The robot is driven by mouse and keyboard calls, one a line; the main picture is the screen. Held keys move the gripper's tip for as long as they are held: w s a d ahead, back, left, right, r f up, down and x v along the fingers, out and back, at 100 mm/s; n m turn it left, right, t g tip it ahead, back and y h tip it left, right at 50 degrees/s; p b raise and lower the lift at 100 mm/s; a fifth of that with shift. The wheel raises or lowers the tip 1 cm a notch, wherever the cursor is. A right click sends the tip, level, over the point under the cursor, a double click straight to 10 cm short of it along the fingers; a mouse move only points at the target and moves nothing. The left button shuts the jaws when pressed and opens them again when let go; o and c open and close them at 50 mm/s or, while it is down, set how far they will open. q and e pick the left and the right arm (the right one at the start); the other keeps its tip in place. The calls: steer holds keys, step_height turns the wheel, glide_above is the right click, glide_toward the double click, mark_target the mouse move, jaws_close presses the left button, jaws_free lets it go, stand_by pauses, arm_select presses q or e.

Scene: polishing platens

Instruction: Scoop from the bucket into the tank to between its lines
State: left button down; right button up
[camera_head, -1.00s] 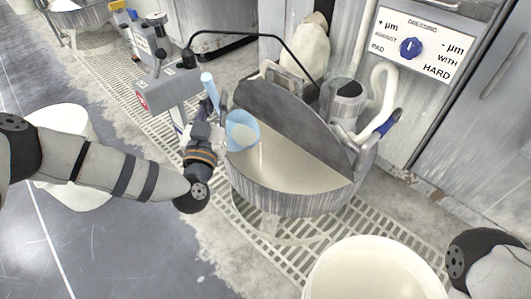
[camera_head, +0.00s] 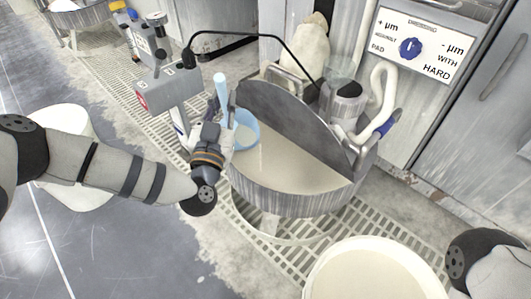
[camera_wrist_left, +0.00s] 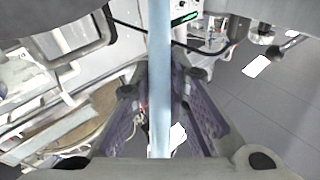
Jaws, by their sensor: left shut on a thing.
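My left gripper (camera_head: 223,129) is shut on the handle of a light blue scoop (camera_head: 222,88). The scoop's bowl is at the left inner edge of the round metal tank (camera_head: 290,200), low over its pale liquid; I cannot tell whether it touches the liquid. Something pale shows inside the bowl. In the left wrist view the blue handle (camera_wrist_left: 160,80) runs between the two fingers. A cream bucket (camera_head: 318,285) holding pale liquid stands at the bottom. My right gripper is not in view.
A pump (camera_head: 343,102) with a pale hose (camera_head: 384,85) sits at the tank's back right. A grey control box (camera_head: 168,90) stands left of the tank, with a black bent pipe above. Another white bucket (camera_head: 62,118) is behind my left arm. Floor grating surrounds the tank.

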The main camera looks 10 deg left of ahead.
arm_select(q)
steer(key=shift+d+r+m, duration=0.15)
steer(key=shift+d+m, duration=0.15)
steer(key=shift+d, duration=0.15)
steer(key=shift+s+d, duration=0.1)
steer(key=shift+d, duration=0.15)
steer(key=shift+s+d+f+m+h, duration=0.15)
steer(key=shift+d+f+m, duration=0.15)
steer(key=shift+d+m, duration=0.25)
steer(key=shift+d+f+m+h, duration=0.15)
steer(key=shift+d+f+m, duration=0.1)
steer(key=shift+d+m, duration=0.3)
steer(key=shift+d+p, duration=0.15)
steer(key=shift+p, duration=0.15)
steer(key=shift+s+d+m+t, duration=0.1)
steer(key=shift+d+m+t, duration=0.15)
steer(key=shift+m+t, duration=0.05)
steer(key=shift+s+d+m+h+p, duration=0.1)
steer(key=shift+d+m+h+p, duration=0.45)
steer(key=shift+d+m, duration=0.35)
steer(key=shift+d, duration=0.4)
